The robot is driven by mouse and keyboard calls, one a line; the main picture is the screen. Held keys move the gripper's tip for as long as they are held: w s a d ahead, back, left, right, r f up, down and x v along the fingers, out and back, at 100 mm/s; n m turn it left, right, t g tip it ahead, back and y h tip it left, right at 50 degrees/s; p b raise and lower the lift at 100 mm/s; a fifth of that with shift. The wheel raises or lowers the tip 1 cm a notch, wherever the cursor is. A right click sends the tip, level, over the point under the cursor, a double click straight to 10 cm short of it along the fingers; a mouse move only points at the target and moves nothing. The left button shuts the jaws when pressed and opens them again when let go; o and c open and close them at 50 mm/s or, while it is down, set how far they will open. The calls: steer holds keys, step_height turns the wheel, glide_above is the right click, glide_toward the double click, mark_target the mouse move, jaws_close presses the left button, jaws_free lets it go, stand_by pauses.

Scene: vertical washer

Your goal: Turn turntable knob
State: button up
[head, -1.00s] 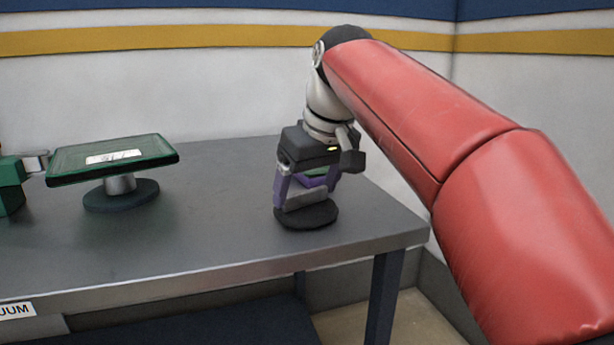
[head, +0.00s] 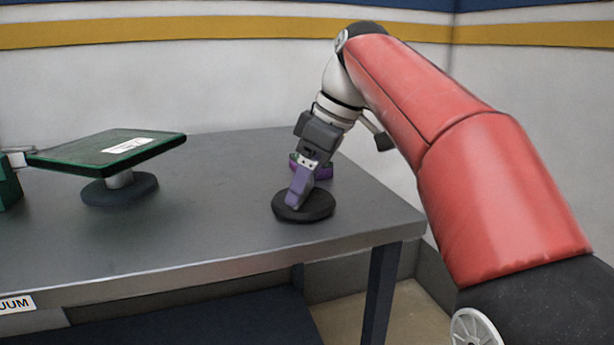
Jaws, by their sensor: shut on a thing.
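The knob shows as a dark round disc (head: 316,213) on the right part of the grey table. My gripper (head: 303,192) points down at it from above, with its purple fingers at the disc. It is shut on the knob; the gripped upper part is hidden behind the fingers. The turntable (head: 70,160) is a tilted green-edged dark plate with a white label, on a short light post and a dark round base, at the left of the table.
The grey table (head: 230,235) is clear between the turntable and the knob. A green block (head: 8,185) with a metal piece stands at the left edge. The wall (head: 240,90) rises behind the table. The table's front edge and right corner lie near the knob.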

mark_target(325, 201)
stand_by(0.4)
steer(key=o, duration=0.9)
steer(key=shift+o, duration=0.2)
steer(key=shift+r, duration=0.1)
steer(key=w+v, duration=0.1)
steer(key=v, duration=0.6)
steer(key=shift+s+r, duration=0.3)
steer(key=shift+s, duration=0.15)
steer(key=shift+d, duration=0.1)
